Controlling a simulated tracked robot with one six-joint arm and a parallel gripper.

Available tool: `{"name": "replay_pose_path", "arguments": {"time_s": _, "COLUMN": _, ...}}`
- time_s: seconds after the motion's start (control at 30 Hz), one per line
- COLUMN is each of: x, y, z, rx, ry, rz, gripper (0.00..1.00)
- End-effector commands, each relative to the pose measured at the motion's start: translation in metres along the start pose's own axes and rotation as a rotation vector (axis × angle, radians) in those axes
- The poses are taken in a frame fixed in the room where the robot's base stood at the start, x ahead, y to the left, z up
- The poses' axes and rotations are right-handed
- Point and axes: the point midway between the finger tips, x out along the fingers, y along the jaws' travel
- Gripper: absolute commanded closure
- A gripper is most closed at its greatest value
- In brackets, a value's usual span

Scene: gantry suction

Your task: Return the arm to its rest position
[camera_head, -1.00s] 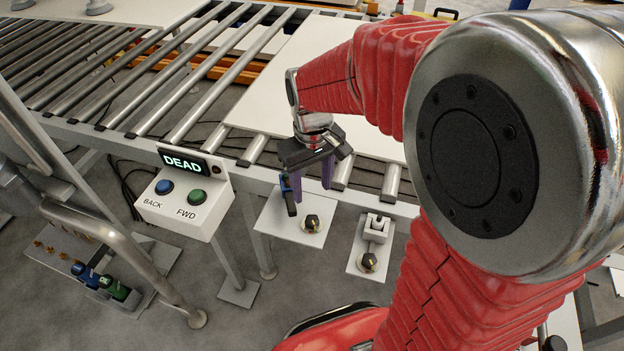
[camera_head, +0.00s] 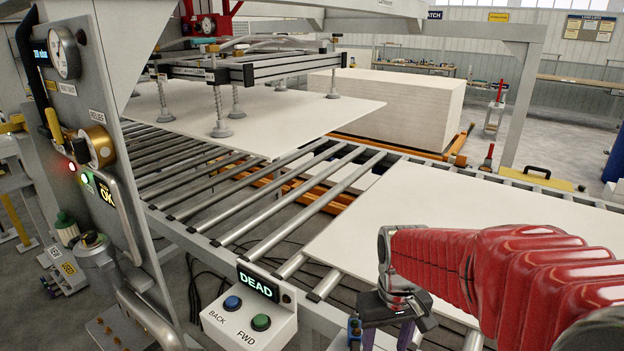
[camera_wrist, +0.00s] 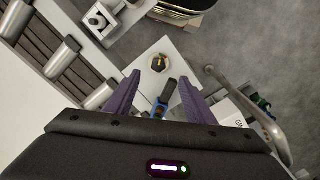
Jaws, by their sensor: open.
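My red-sleeved arm (camera_head: 430,255) reaches in from the lower right in the head view. It ends in my gripper (camera_head: 387,338), low in front of the roller conveyor. The wrist view shows my gripper (camera_wrist: 160,78) with its two purple fingers apart and nothing clamped between them. A blue-handled lever (camera_wrist: 164,96) lies in the gap between the fingers in that view; I cannot tell how far below them it is. Its blue top (camera_head: 354,328) shows just left of the fingers in the head view. The fingertips are cut off by the head view's bottom edge.
A box with BACK and FWD buttons (camera_head: 247,322) and a DEAD display stands left of my gripper. A white board (camera_head: 430,210) lies on the rollers behind it. A suction frame (camera_head: 250,68) is over another board. A plate with a black knob (camera_wrist: 158,63) is near the fingers.

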Motion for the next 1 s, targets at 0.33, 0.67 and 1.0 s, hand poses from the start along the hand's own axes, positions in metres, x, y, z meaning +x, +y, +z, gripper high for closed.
{"name": "replay_pose_path", "arguments": {"time_s": 0.33, "x": -0.031, "y": -0.005, "z": 0.037, "rx": 0.076, "ry": 0.117, "rz": 0.012, "gripper": 0.51}}
{"name": "replay_pose_path", "arguments": {"time_s": 0.67, "x": -0.061, "y": -0.011, "z": 0.07, "rx": 0.121, "ry": 0.251, "rz": 0.019, "gripper": 0.51}}
{"name": "replay_pose_path", "arguments": {"time_s": 1.0, "x": -0.09, "y": -0.015, "z": 0.1, "rx": 0.134, "ry": 0.4, "rz": 0.027, "gripper": 0.51}}
